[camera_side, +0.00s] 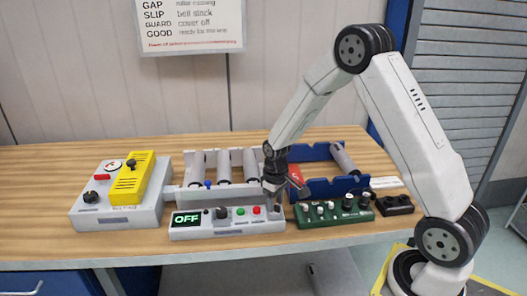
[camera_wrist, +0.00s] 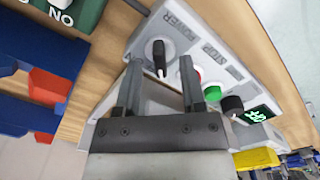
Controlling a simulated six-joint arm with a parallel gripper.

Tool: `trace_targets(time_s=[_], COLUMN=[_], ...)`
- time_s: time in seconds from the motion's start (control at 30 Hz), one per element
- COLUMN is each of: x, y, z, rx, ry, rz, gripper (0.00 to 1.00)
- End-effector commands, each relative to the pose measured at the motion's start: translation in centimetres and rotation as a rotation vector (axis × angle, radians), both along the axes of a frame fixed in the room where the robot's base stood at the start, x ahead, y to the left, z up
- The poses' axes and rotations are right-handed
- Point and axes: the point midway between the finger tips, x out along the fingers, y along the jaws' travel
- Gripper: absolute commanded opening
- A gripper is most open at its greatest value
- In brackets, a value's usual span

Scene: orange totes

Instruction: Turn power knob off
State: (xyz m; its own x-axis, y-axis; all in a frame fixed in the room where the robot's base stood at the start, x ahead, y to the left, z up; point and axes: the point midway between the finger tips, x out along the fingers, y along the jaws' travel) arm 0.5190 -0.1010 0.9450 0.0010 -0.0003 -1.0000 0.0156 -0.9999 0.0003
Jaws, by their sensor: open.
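The power knob (camera_wrist: 158,52) is a black knob with a white pointer line, beside the word POWER on a light grey control box (camera_side: 190,234). In the wrist view the pointer aims down toward my gripper. My gripper (camera_wrist: 161,66) is open, its two dark fingertips spread to the left and right of the knob in the picture; contact cannot be told. In the side view my gripper (camera_side: 273,199) is over the right end of the box and hides the knob. The box's display (camera_side: 187,219) reads OFF in green.
The box also carries a red button (camera_wrist: 196,76), a green button (camera_wrist: 212,93) and another black knob (camera_wrist: 231,104). A green box with knobs (camera_side: 333,213) stands close on the right. Rollers (camera_side: 224,166) lie behind. A grey box with a yellow cover (camera_side: 132,180) stands left.

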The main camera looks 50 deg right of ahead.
Motion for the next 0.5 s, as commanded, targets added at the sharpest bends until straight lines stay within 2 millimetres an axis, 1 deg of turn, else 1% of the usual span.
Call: trace_targets(time_s=[0.17,0.5], x=[0.0,0.1], y=[0.0,0.0], z=[1.6,5.7], rx=[-0.001,-0.001], ry=[-0.003,-0.003], rz=[0.000,0.001], gripper=[0.51,0.51])
